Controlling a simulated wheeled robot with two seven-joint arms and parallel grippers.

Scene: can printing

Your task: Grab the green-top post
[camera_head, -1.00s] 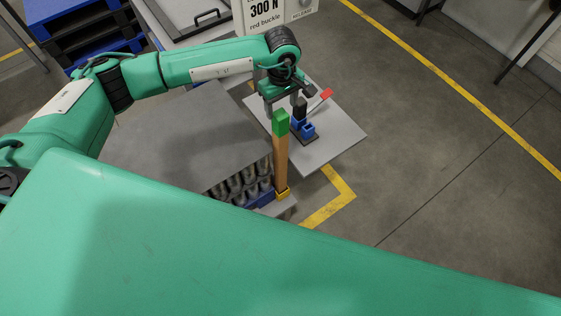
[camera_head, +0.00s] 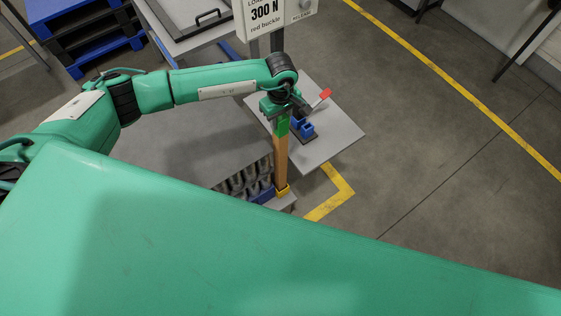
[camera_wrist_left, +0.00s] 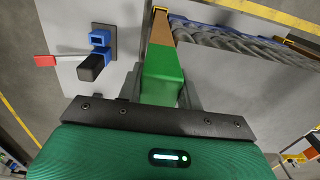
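The post is an orange-brown bar with a green top (camera_head: 282,128), upright on a yellow foot (camera_head: 283,190) at the near corner of the grey table. My left gripper (camera_head: 279,112) is at its upper end. In the left wrist view the green top (camera_wrist_left: 162,76) lies between my two fingers (camera_wrist_left: 162,90), one on each side and very close. I cannot tell whether they press on it. The gripper body hides part of the top in the head view. My right gripper is not in view.
A blue clamp (camera_head: 304,128) with a red-tipped lever (camera_head: 321,97) stands on a grey plate (camera_head: 340,135) just right of the post. A sign (camera_head: 266,15) stands behind. Open floor lies right.

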